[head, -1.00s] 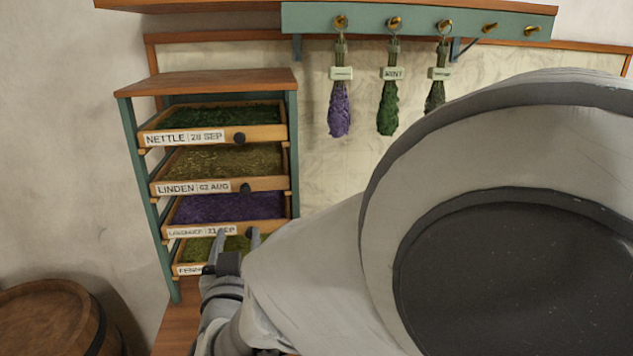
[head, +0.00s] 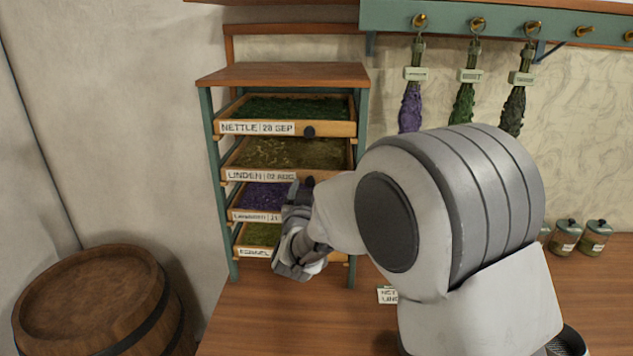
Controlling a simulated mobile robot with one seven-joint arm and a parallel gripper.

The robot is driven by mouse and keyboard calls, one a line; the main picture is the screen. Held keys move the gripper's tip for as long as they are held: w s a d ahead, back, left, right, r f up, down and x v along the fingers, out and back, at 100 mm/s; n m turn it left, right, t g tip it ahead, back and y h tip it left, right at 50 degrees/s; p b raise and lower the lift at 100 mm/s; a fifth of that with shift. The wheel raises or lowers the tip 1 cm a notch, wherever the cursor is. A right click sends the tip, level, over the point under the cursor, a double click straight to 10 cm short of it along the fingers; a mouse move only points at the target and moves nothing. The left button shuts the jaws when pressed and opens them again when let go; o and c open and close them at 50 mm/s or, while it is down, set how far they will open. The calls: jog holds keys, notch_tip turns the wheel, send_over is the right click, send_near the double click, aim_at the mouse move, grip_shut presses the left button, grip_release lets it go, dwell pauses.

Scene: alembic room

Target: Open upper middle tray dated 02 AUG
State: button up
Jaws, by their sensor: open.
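The upper middle tray (head: 250,176), labelled LINDEN 02 AUG, is the second from the top in a teal and wood rack (head: 290,76). It holds a brownish-olive dried herb and its front lines up roughly with the other trays. My gripper (head: 302,188) is at the right part of this tray's front, open. It covers the place of the tray's dark knob, so I cannot tell whether the fingers are around the knob or touching it.
A barrel (head: 90,300) stands left. Herb bunches (head: 463,104) hang right. Jars (head: 565,238) stand on the wooden counter (head: 260,320).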

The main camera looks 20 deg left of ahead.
jog(key=shift+x, duration=0.8)
jog(key=shift+s, duration=0.1)
jog(key=shift+c, duration=0.2)
grip_shut()
dwell(0.7)
